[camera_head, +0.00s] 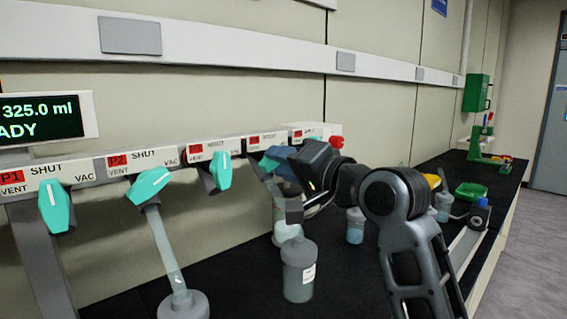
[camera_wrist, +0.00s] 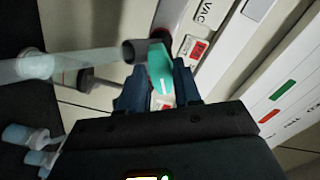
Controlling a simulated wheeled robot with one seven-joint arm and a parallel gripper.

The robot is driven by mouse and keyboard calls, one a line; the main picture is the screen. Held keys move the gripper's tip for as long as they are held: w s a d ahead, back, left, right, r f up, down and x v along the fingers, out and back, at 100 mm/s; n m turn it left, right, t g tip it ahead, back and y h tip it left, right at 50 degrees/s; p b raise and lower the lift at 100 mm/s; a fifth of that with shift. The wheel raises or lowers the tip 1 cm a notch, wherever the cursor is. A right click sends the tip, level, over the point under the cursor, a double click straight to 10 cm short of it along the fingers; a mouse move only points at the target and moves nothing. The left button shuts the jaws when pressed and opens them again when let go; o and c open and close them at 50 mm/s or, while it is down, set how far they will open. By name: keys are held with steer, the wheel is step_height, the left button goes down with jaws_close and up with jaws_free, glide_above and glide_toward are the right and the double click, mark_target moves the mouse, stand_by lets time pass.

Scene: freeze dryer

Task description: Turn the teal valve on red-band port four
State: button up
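A row of teal valves hangs under a white port panel, each port with a red label. The first valve (camera_head: 55,207) on P1 points down, the P2 valve (camera_head: 148,186) is tilted, and the third valve (camera_head: 221,171) is near upright. My gripper (camera_head: 280,163) is at the fourth port, its blue fingers over that teal valve (camera_head: 266,165), which is partly hidden. In the wrist view the teal valve (camera_wrist: 160,68) lies between the two fingers of my gripper (camera_wrist: 161,88), close on both sides. I cannot tell whether they press on it.
A bottle (camera_head: 299,270) stands on the black bench below. A grey flask (camera_head: 182,303) hangs under P2. A green tray (camera_head: 470,191) sits farther right.

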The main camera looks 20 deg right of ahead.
jaws_close()
steer(key=shift+n, duration=0.3)
steer(key=n, duration=0.1)
steer(key=n+b, duration=0.1)
steer(key=n, duration=0.3)
steer(key=shift+d+f+b, duration=0.15)
steer(key=shift+f+b, duration=0.1)
steer(key=shift+b, duration=0.15)
steer(key=n+b, duration=0.2)
steer(key=n, duration=0.3)
steer(key=shift+d+n, duration=0.1)
steer(key=shift+n, duration=0.3)
steer(key=n+b, duration=0.2)
steer(key=n, duration=0.1)
steer(key=shift+w+d+f+n, duration=0.1)
steer(key=shift+d+n, duration=0.05)
steer(key=shift+n, duration=0.15)
steer(key=n+b, duration=0.2)
steer(key=n, duration=0.1)
steer(key=shift+n, duration=0.3)
steer(key=n+b, duration=0.1)
steer(key=n, duration=0.1)
steer(key=n+b, duration=0.2)
steer(key=n, duration=0.1)
steer(key=shift+d+r, duration=0.1)
steer(key=shift+r, duration=0.1)
steer(key=shift+n, duration=0.3)
